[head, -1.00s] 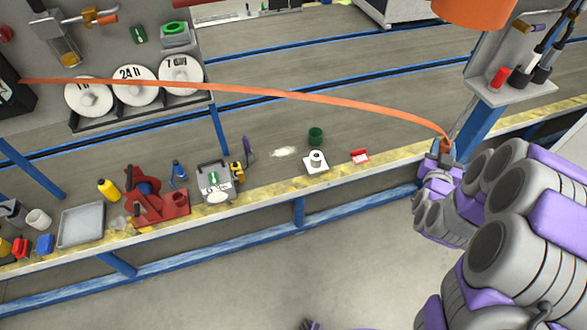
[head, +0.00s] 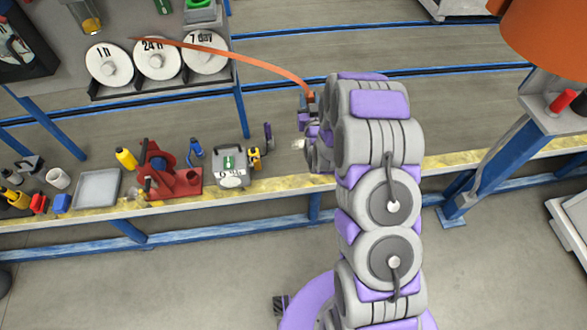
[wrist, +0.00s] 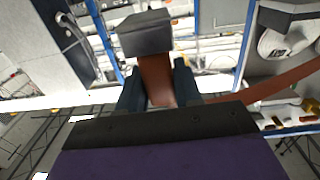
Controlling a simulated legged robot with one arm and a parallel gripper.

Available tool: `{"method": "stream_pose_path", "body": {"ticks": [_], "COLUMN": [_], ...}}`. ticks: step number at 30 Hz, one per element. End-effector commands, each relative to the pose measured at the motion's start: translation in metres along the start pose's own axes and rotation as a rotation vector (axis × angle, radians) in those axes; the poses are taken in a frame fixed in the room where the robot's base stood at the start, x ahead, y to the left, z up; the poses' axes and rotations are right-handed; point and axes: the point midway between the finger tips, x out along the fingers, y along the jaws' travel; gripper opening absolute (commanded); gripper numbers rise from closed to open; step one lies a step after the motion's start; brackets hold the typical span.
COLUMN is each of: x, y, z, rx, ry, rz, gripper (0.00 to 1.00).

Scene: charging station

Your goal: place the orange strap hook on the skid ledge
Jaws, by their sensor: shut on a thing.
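The orange strap (head: 255,61) runs in the head view from the dial panel at the upper left, curving down to my gripper (head: 308,100). My gripper is above the bench, and my arm hides much of it there. In the wrist view my gripper (wrist: 160,92) is shut on the strap's end, with dark fingers on both sides of the orange-brown piece (wrist: 155,80). A dark grey block (wrist: 146,33) sits at the far end of that piece; I take it for the hook. I cannot make out a skid ledge for certain.
The bench (head: 276,184) has a yellow worn front edge. On it stand a grey case (head: 230,172), a red tool (head: 178,181), a grey tray (head: 97,188) and bottles. The dial panel (head: 155,60) is upper left; an orange cylinder (head: 550,40) hangs upper right.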

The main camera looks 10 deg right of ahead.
Motion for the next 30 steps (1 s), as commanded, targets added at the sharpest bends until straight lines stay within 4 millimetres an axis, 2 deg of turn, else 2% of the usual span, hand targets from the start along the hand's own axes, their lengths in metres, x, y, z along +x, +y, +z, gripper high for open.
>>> {"method": "stream_pose_path", "body": {"ticks": [1, 11, 21, 24, 30], "x": [0.006, 0.032, 0.034, 0.030, 0.025], "y": [0.001, 0.001, -0.007, -0.011, -0.015], "z": [0.023, 0.134, 0.249, 0.277, 0.307], "rx": [-0.004, -0.012, 0.003, 0.008, 0.018], "ry": [-0.004, -0.001, 0.001, 0.000, 0.002], "rz": [0.001, 0.001, -0.013, -0.016, -0.019], "gripper": [0.01, 0.01, 0.01, 0.01, 0.01]}}
